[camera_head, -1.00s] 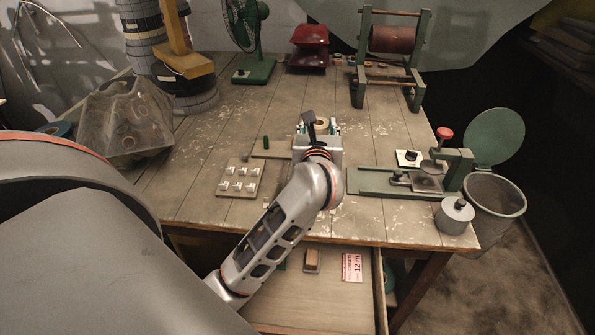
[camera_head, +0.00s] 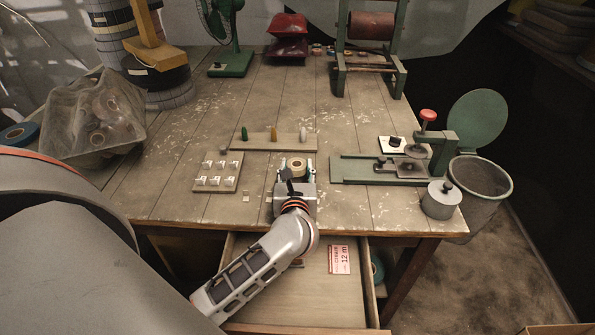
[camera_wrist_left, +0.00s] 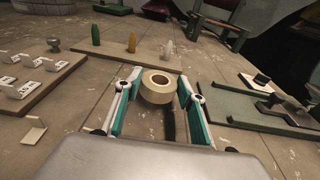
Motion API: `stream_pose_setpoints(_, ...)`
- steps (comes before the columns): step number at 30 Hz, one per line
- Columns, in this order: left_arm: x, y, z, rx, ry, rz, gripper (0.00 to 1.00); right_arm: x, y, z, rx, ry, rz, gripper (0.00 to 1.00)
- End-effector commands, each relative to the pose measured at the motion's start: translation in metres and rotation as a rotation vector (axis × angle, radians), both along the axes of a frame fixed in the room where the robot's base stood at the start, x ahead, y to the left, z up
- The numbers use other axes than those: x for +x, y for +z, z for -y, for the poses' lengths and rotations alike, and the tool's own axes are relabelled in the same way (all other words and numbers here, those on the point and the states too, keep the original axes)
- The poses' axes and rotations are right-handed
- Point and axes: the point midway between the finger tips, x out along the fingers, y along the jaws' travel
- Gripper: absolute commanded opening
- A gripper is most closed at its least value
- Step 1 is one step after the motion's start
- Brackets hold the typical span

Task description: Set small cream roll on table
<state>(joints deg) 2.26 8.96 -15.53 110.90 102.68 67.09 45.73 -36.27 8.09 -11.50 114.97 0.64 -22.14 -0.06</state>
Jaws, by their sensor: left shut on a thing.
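The small cream roll (camera_head: 296,170) is between the fingers of my left gripper (camera_head: 296,167), over the front middle of the wooden table (camera_head: 190,140). In the left wrist view the roll (camera_wrist_left: 157,96) sits between the two teal-padded fingers of that gripper (camera_wrist_left: 158,94), its hole facing up. A dark shadow lies on the boards beside it. I cannot tell whether the roll touches the table. My right gripper is not in view.
A board with coloured pegs (camera_head: 259,142) lies just behind the roll. A board with white clips (camera_head: 229,184) is to the left. A green press (camera_head: 350,172) stands to the right. An open drawer (camera_head: 310,302) is below the front edge.

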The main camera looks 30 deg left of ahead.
Motion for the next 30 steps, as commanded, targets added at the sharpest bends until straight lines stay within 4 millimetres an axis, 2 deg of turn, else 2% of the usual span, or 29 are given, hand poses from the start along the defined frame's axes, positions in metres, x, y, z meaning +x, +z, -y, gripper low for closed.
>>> stream_pose_setpoints(2, 0.0, -0.007, 0.0, 0.002, -0.001, -0.002, 0.18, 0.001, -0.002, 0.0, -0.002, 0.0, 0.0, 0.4)
stream_pose_setpoints(10, 0.0, -0.007, 0.0, 0.0, -0.001, 0.001, 0.18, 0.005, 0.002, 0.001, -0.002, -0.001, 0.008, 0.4)
stream_pose_setpoints(26, 0.0, -0.02, 0.0, -0.001, 0.0, -0.001, 0.18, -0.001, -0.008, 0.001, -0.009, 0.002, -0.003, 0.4)
stream_pose_setpoints(27, 0.0, -0.02, 0.0, -0.001, 0.0, -0.002, 0.41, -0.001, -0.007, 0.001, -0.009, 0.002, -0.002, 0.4)
stream_pose_setpoints(29, 0.0, -0.021, 0.0, -0.002, 0.0, -0.003, 0.56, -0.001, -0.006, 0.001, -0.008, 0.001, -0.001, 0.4)
stream_pose_setpoints(30, 0.0, -0.021, 0.0, -0.002, 0.0, -0.003, 0.56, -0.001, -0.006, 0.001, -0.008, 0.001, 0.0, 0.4)
